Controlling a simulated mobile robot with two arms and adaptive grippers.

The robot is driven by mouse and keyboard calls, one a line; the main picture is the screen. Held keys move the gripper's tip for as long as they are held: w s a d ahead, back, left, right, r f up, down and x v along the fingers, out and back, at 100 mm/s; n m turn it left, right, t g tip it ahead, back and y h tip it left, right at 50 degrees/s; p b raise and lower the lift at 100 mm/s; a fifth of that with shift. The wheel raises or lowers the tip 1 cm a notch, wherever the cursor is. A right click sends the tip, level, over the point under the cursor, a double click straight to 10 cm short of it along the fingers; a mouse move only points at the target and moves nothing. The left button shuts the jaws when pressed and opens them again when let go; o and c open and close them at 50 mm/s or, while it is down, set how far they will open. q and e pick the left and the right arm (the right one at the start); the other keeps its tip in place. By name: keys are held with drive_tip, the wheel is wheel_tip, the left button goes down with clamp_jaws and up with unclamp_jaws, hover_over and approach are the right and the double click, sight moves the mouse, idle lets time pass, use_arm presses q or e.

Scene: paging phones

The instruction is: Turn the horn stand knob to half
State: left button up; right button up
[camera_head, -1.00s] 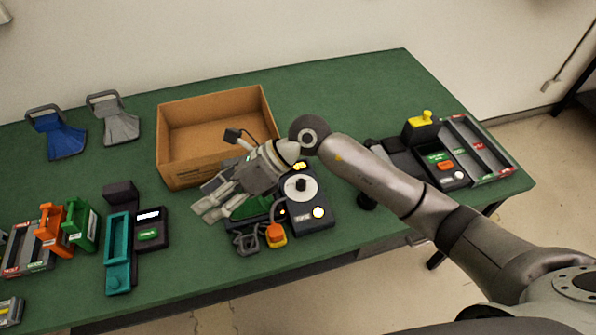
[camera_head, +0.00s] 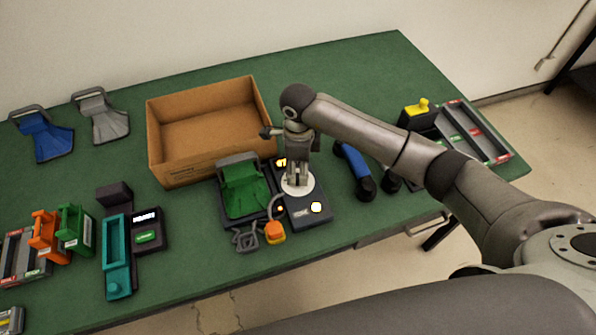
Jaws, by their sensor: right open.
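The horn stand (camera_head: 312,213) is a black box near the front edge of the green table. It has a round white dial (camera_head: 304,190), a lit white button and a lit yellow display. A green horn (camera_head: 242,190) sits in the dark cradle on its left side. My right gripper (camera_head: 297,183) points straight down over the dial, with its fingertips at the small dark knob. The knob is mostly hidden by the fingers, so its setting and any contact cannot be told. The right gripper is open. My left gripper is not in view.
An open cardboard box (camera_head: 160,145) stands behind the stand. An orange padlock (camera_head: 275,232) is at the stand's front. A teal cradle unit (camera_head: 116,257) stands left; bare table lies between.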

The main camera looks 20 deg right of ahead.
sight(298, 177)
drive_tip(key=f, duration=0.3)
drive_tip(key=shift+w+f, duration=0.2)
drive_tip(key=shift+f, duration=0.1)
drive_tip(key=shift+f+p, duration=0.2)
drive_tip(key=shift+p, duration=0.1)
clamp_jaws()
